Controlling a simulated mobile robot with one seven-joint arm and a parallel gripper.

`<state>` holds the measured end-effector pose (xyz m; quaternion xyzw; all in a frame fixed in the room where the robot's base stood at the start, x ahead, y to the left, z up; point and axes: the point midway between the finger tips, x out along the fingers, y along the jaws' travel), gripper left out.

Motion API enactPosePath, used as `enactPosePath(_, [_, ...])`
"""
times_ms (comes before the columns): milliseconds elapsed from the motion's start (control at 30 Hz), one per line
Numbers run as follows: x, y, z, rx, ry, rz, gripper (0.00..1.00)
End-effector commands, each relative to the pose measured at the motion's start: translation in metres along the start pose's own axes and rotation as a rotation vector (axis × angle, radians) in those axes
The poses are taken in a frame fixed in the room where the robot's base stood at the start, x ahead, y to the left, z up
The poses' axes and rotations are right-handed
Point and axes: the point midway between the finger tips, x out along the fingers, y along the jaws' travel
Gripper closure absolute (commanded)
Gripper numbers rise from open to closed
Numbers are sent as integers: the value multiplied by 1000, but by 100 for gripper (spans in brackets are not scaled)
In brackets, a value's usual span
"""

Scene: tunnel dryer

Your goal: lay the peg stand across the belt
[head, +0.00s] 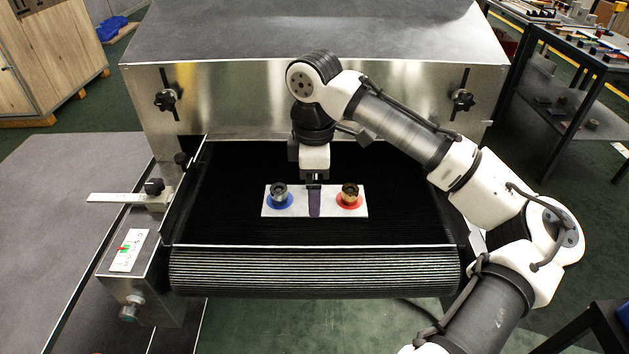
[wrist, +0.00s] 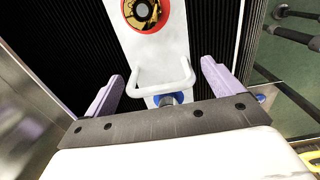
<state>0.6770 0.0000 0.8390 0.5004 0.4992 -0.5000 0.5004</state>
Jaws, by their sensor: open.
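The peg stand (head: 331,207) is a white plate on the black belt (head: 230,220), its long side running left to right across the belt. It has a metal peg on a blue ring (head: 279,195) at the left and a brass-coloured peg on a red ring (head: 349,196) at the right. My gripper (head: 314,202) is over the middle of the stand, pointing down. In the wrist view its open lilac fingers (wrist: 163,88) are apart on either side of the stand's white bar handle (wrist: 160,88), with gaps to it. The blue-ringed peg is mostly hidden there behind the gripper.
The steel dryer housing (head: 320,95) stands behind the belt, with its dark mouth below. A ribbed roller (head: 315,272) forms the belt's front end. A side guide with a clamp (head: 150,196) is at the left. The belt around the stand is clear.

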Motion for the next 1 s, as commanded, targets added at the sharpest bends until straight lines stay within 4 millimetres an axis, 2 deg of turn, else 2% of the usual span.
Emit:
enactPosePath(167, [-28,1,-1,-1,3,3,9])
enactPosePath(400, [-83,0,0,1,-3,3,9])
enactPosePath(533, [-104,0,0,1,-2,2,9])
enactPosePath(700, [-118,0,0,0,-1,1,9])
enactPosePath(1000, [-120,0,0,-1,0,0,9])
